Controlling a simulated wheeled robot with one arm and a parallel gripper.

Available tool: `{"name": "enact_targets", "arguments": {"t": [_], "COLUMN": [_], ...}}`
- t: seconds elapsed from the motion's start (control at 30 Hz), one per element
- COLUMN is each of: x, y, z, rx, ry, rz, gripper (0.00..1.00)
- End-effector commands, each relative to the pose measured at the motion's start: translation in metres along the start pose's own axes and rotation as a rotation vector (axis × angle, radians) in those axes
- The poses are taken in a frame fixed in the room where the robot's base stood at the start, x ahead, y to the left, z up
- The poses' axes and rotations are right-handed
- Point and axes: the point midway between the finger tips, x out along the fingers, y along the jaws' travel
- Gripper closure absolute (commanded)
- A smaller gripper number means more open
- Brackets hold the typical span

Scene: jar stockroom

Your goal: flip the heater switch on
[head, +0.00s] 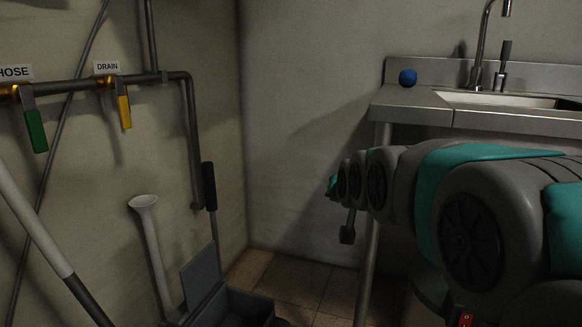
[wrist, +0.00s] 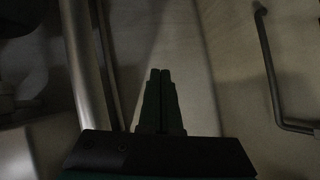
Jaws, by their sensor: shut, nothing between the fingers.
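My gripper (wrist: 160,74) shows in the wrist view with its two dark fingers together and nothing between them. In the head view my arm reaches in from the right, in front of the sink bench, and its far end is too small and dark to make out the fingers. A small red piece (head: 465,320) in a dark housing shows at the bottom edge of the head view, under my arm. It may be the heater switch, but its label and position cannot be read. My gripper is well apart from it.
A steel sink bench (head: 400,103) with a blue ball (head: 408,77) stands at right. Pipes with a green valve handle (head: 36,131) and a yellow one (head: 125,112) run along the left wall. A grey dustpan (head: 201,271) stands below. Some tiled floor is clear.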

Motion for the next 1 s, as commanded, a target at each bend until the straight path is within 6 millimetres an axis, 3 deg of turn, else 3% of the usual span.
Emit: {"name": "enact_targets", "arguments": {"t": [0.1, 0.3, 0.5, 0.7, 0.9, 1.0], "x": [-0.021, -0.075, -0.140, -0.193, -0.239, -0.250], "y": [0.035, 0.085, 0.119, 0.138, 0.150, 0.142], "z": [0.071, 0.189, 0.281, 0.338, 0.380, 0.356], "rx": [-0.046, -0.120, -0.173, -0.206, -0.226, -0.226], "ry": [-0.189, -0.518, -0.805, -1.002, -1.162, -1.155], "rz": [0.072, 0.160, 0.207, 0.222, 0.226, 0.225], "gripper": [1.00, 1.00, 1.00, 1.00, 1.00, 1.00]}}
